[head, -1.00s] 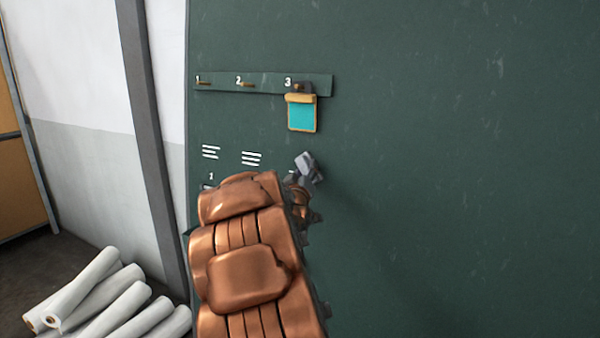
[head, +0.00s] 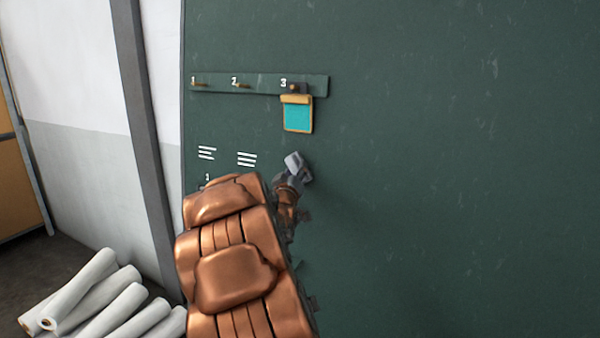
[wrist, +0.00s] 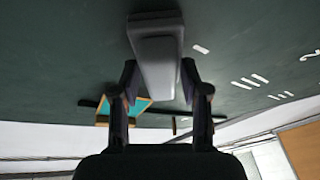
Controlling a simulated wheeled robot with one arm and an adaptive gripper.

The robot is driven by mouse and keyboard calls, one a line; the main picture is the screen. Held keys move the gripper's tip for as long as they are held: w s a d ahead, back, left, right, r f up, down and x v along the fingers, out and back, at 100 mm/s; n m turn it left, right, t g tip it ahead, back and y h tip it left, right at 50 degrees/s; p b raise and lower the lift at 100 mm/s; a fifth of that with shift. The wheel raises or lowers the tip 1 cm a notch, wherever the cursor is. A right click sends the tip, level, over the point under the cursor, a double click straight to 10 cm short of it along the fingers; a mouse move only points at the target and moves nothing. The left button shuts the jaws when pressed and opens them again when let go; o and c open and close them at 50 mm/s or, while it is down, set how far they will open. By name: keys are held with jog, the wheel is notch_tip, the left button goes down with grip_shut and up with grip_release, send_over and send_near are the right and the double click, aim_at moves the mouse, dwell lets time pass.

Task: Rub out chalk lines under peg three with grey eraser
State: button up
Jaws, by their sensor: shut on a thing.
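My gripper (wrist: 158,78) is shut on the grey eraser (wrist: 155,45), which is against or very close to the green board; I cannot tell contact. In the head view the eraser (head: 297,166) shows below peg three (head: 294,87), under a teal pad with a tan edge (head: 298,115) hanging there. A short white chalk stroke (wrist: 200,49) lies beside the eraser in the wrist view. I cannot tell whether it is part of the lines under peg three. Any other marks there are hidden behind the eraser and my arm.
Chalk lines under peg one (head: 207,152) and peg two (head: 247,159) stand close to the left of the eraser. The peg rail (head: 262,84) is above. White rolls (head: 95,300) lie on the floor at lower left. The board's right side is clear.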

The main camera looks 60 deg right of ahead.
jog(key=shift+w+r+p, duration=0.1)
jog(key=shift+w+p, duration=1.25)
jog(key=shift+w, duration=1.4)
jog(key=shift+w+a, duration=0.1)
jog(key=shift+w, duration=0.35)
jog(key=shift+a, duration=0.1)
jog(key=shift+s+a+r+p, duration=0.1)
jog(key=shift+a+p, duration=0.1)
jog(key=shift+a, duration=0.75)
jog(key=shift+a+r+p, duration=0.1)
jog(key=shift+a+p, duration=0.05)
jog(key=shift+a, duration=0.85)
jog(key=shift+s+a+r+p, duration=0.1)
jog(key=shift+a+p, duration=0.1)
jog(key=shift+a, duration=0.75)
jog(key=a, duration=0.3)
jog(key=shift+r+p, duration=0.25)
jog(key=shift+p, duration=0.05)
